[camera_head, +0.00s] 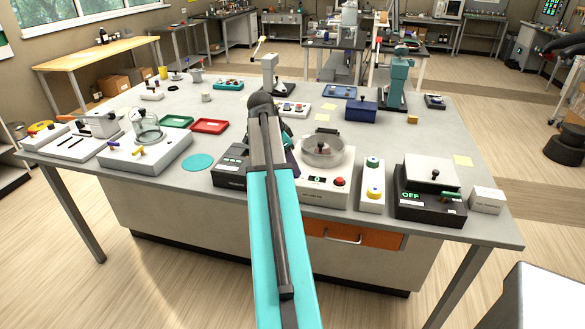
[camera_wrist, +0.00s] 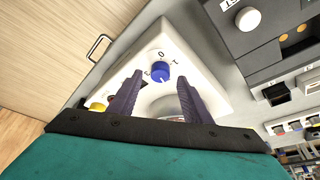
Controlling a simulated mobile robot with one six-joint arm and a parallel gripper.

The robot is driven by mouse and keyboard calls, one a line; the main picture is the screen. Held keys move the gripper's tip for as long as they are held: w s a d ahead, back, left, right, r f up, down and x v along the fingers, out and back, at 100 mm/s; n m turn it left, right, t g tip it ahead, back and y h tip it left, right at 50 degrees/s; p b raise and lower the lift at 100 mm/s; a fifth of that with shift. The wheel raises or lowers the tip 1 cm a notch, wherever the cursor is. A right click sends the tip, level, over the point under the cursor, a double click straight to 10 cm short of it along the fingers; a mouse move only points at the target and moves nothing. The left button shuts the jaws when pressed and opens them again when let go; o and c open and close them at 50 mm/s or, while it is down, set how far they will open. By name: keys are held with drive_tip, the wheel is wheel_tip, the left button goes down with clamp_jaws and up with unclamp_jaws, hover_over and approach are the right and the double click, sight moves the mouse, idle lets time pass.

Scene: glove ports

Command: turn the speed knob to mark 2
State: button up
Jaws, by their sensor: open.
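The blue speed knob (camera_wrist: 160,72) stands on the sloped front of a white device (camera_wrist: 208,62) in the wrist view, with small dark marks around it. In the head view, the white device (camera_head: 312,190) carries a clear round bowl (camera_head: 322,150) and a red button (camera_head: 339,182); my arm hides the knob.
A dark device (camera_head: 229,168) stands close on the left, and its white knob (camera_wrist: 248,18) shows in the wrist view. A white box with green and yellow buttons (camera_head: 371,199) stands close on the right. A drawer handle (camera_wrist: 98,47) is below the bench edge.

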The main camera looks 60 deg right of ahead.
drive_tip(key=b+v, duration=0.2)
drive_tip(key=v, duration=0.9)
drive_tip(key=shift+r, duration=0.3)
drive_tip(key=shift+a, duration=0.1)
drive_tip(key=shift+w, duration=0.1)
